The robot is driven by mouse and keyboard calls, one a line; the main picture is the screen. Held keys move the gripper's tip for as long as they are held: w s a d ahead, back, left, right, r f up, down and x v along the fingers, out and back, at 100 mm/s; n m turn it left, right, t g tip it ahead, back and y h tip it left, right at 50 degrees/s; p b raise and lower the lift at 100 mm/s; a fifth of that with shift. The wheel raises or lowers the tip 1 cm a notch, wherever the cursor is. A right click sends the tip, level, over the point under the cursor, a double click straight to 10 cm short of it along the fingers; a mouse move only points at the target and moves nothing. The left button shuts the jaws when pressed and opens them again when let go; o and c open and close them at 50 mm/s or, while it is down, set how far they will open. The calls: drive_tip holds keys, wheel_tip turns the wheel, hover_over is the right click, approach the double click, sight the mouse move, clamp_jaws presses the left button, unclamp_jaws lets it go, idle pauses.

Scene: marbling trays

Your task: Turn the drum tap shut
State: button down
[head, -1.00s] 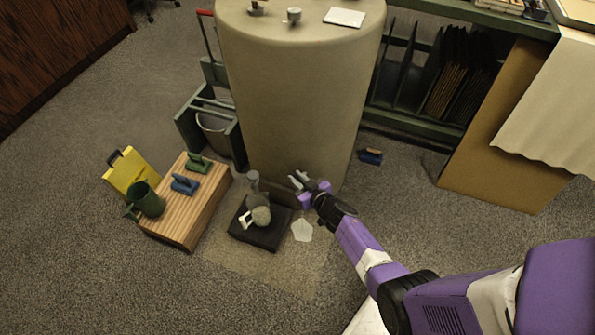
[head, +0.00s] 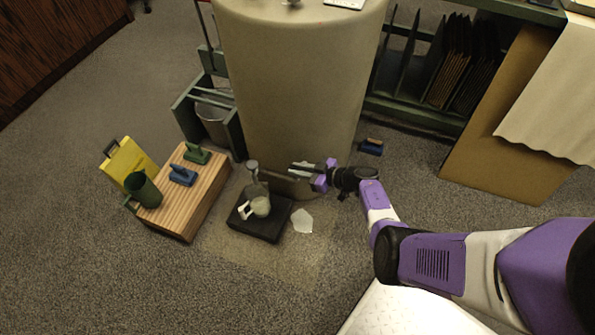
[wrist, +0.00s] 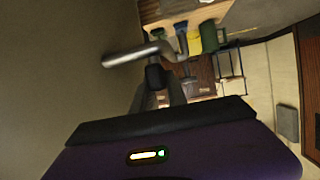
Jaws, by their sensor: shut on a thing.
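The big beige drum (head: 300,90) stands at the back middle of the head view. Its grey metal tap (head: 253,168) sticks out low at the drum's front, and its bent metal part shows in the wrist view (wrist: 138,54). My gripper (head: 296,170) comes from the right, close to the drum's lower wall. Its fingers (wrist: 160,88) are shut on a small dark part of the tap, apparently its handle. The exact grip is partly hidden by the fingers. A pale jug (head: 260,206) stands on a black block (head: 250,230) below the tap.
A wooden block (head: 180,222) with green and blue handled tools and a green mug (head: 142,190) is at left, beside a yellow sign (head: 127,160). A bucket (head: 212,120) sits in a green stand. A rack (head: 420,115) and a blue-handled tool (head: 371,146) are at right.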

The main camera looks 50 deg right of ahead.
drive_tip(key=shift+s+f+n+y+b, duration=0.25)
drive_tip(key=shift+f+n+y+b, duration=0.15)
drive_tip(key=shift+y, duration=0.2)
drive_tip(key=shift+r+g, duration=0.1)
drive_tip(key=shift+g, duration=0.2)
drive_tip(key=c, duration=1.4)
unclamp_jaws()
drive_tip(key=shift+o, duration=0.4)
drive_tip(key=shift+w+r, duration=0.1)
drive_tip(key=shift+r, duration=0.05)
drive_tip(key=shift+r, duration=0.1)
